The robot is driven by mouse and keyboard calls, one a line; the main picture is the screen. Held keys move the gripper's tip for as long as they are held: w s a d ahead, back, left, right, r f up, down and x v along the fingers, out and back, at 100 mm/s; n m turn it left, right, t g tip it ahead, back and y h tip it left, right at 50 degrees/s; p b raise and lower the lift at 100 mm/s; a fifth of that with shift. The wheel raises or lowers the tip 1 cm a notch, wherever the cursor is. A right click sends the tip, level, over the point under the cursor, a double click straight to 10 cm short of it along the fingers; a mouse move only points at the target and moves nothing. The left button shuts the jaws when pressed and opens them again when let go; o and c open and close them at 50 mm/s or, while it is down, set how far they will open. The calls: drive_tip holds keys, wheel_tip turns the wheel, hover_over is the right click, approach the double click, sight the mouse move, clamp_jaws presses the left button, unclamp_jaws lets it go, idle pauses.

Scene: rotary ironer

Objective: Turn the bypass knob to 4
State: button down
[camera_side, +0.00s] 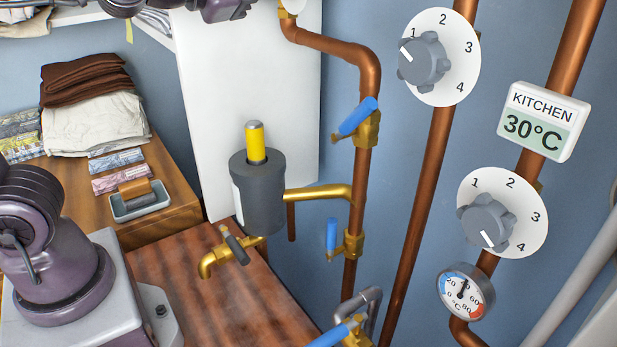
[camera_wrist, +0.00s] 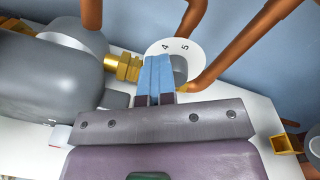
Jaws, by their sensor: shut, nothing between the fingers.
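No knob in view carries a readable bypass label. In the wrist view, my gripper (camera_wrist: 158,62) has its blue fingers shut together, empty, in front of a white dial (camera_wrist: 158,46) showing 4 and 5. A grey knob (camera_wrist: 180,72) on that dial is mostly hidden by the fingers; its pointer is hidden, and I cannot tell whether they touch. In the side view, an upper grey knob (camera_side: 424,60) on a 1-to-4 dial has its white mark toward upper left, near 1. A lower grey knob (camera_side: 484,222) has its mark pointing down, a little past 4.
Copper pipes (camera_side: 438,140) run along the blue wall around the dials. Blue-handled valves (camera_side: 358,117), a KITCHEN 30°C display (camera_side: 541,122) and a round gauge (camera_side: 465,291) are nearby. In the wrist view, a big grey body (camera_wrist: 50,85) with a brass fitting (camera_wrist: 122,67) stands left of the fingers.

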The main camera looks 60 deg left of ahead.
drive_tip(key=shift+m+g+h, duration=0.3)
drive_tip(key=shift+s+d+f, duration=0.25)
drive_tip(key=shift+s, duration=0.6)
drive_tip(key=shift+s+d+f, duration=0.3)
drive_tip(key=shift+s, duration=0.5)
drive_tip(key=shift+s+d+f, duration=0.25)
drive_tip(key=shift+s, duration=0.6)
